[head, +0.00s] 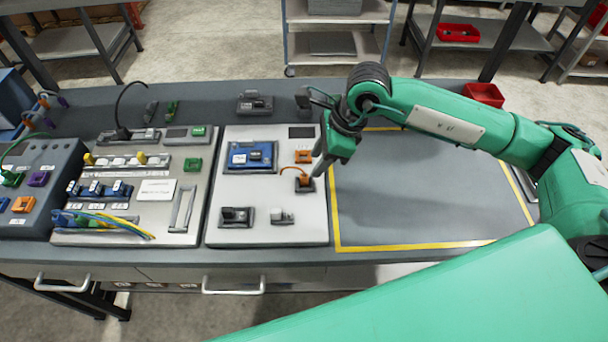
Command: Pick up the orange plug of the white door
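The white door (226,195) is a pale flat panel on the bench at the middle of the head view. An orange plug (304,180) with a thin orange cable stands in a dark socket at the panel's right side. My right gripper (317,174) reaches down from the upper right, its fingertips just beside the plug on the right. The fingers overlap in this view, so their opening and any contact with the plug cannot be told. My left gripper is not in view.
An orange square part (303,156) sits behind the plug, and a blue module (238,156) is left of it. Dark and grey fittings (237,216) are near the panel's front. A grey area with yellow borders (420,215) on the right is clear.

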